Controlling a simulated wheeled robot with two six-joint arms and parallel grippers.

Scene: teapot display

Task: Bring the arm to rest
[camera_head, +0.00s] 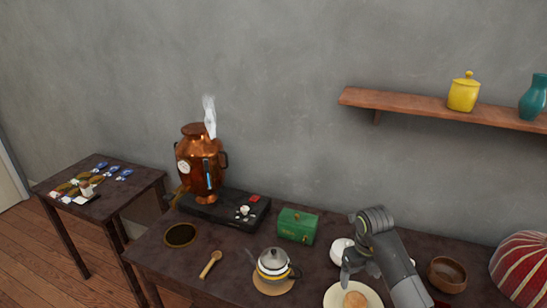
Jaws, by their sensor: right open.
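My right arm comes in from the lower right, and its right gripper (358,275) hangs over the table, above the back part of a white plate (331,297). The gripper is open, with nothing visible between its fingers. A round tan item (355,299) lies on the plate just in front of the gripper. A white rounded vessel (341,246) stands behind the gripper, partly hidden by it. My left gripper is not in view.
The dark table (225,285) bears a striped teapot (273,263) on a round mat, a green box (297,225), a wooden spoon (210,264), a copper urn (200,160) on a black base, a brown bowl (447,274) and a red striped cushion-like object (522,268). A shelf (420,105) hangs above.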

